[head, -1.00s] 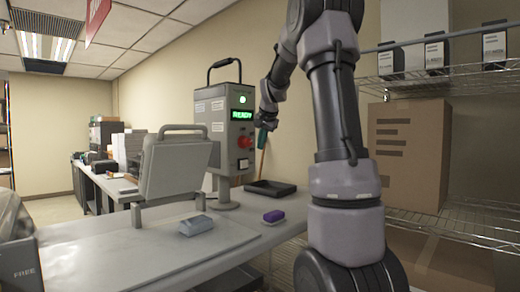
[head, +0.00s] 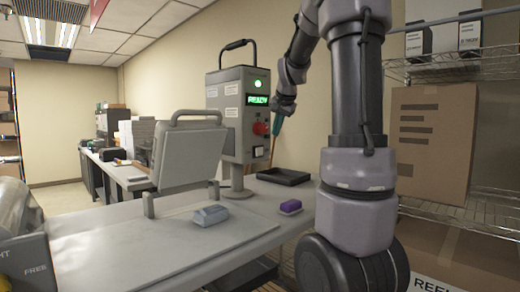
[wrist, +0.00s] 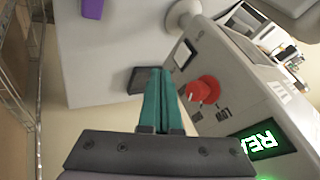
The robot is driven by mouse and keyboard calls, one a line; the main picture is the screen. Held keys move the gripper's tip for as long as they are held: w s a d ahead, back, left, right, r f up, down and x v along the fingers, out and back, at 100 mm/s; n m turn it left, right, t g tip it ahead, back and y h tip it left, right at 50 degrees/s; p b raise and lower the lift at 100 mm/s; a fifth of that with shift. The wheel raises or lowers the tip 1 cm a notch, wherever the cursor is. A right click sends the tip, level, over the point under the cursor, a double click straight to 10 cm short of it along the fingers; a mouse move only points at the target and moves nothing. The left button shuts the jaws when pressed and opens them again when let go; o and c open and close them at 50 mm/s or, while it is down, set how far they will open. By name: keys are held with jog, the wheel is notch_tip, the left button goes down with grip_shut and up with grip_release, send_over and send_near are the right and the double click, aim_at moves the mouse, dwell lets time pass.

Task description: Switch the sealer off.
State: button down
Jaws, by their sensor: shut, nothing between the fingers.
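The sealer (head: 228,112) is a grey upright control box on a post above the worktop. It has a lit green lamp (head: 259,83), a green display (head: 257,100) reading READY, a red knob (head: 261,129) and a pale rocker switch (head: 258,151) below it. In the wrist view the switch (wrist: 184,54), knob (wrist: 203,90) and part of the display (wrist: 266,143) show on the sealer's face. My gripper (wrist: 159,72) has teal fingers, shut and empty. They are beside the knob and switch in the wrist view, seemingly apart from the face.
A raised grey panel with a handle (head: 188,158) stands left of the sealer. A blue-grey block (head: 210,216), a purple block (head: 290,207) and a black tray (head: 284,177) lie on the worktop (head: 150,250). Wire shelving with a cardboard box (head: 433,140) stands at the right.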

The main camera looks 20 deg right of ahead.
send_near(259, 155)
jog(key=d+f, duration=0.3)
jog(key=f, duration=0.1)
jog(key=w+a, duration=0.2)
jog(key=w, duration=0.1)
jog(key=shift+f, duration=0.4)
jog(key=shift+w+a, duration=0.25)
jog(key=shift+a, duration=0.15)
jog(key=shift+d, duration=0.2)
